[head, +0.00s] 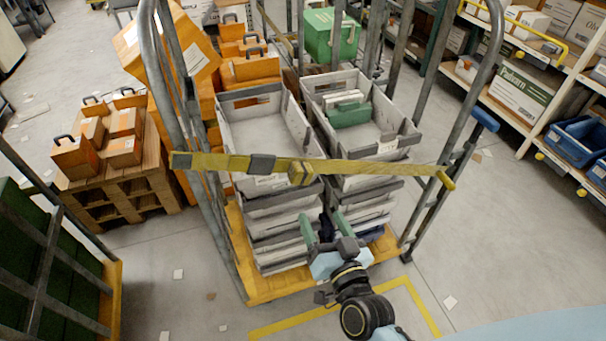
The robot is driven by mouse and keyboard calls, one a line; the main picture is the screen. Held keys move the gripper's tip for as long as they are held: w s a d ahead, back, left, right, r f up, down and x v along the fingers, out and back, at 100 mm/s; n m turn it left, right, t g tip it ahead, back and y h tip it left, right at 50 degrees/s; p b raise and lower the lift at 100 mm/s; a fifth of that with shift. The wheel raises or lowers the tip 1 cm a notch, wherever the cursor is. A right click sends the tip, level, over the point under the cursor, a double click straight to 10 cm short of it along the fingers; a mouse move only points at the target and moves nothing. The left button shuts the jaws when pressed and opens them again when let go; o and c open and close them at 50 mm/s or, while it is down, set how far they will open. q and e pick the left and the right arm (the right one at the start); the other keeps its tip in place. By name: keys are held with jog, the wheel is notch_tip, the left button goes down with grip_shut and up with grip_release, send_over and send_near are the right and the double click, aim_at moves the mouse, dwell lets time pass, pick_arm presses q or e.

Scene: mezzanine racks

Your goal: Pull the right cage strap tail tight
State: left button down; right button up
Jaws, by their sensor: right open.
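A yellow strap (375,168) runs across the open front of the roll cage, from the left post to the right post. A dark grey buckle (261,164) sits on it left of the middle, with a yellow block-like piece (301,173) beside it. At the right post the strap ends in a short yellow end (445,180); I cannot tell whether this is the tail. My right gripper (322,217) has green fingers spread apart with nothing between them. It appears below the strap's middle, in front of the stacked crates, apart from the strap. My left gripper is out of view.
Grey crates (258,208) stand stacked in the cage, with a green case (331,36) behind. A wooden pallet (120,184) with orange boxes is at left. Shelving (500,105) stands at right. The floor (500,240) right of the cage is mostly clear.

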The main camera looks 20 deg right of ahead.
aim_at(303, 180)
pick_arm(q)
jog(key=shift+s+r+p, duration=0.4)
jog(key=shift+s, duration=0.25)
pick_arm(e)
jog(key=w, duration=1.3)
jog(key=shift+a, duration=0.25)
jog(key=shift+c, duration=0.2)
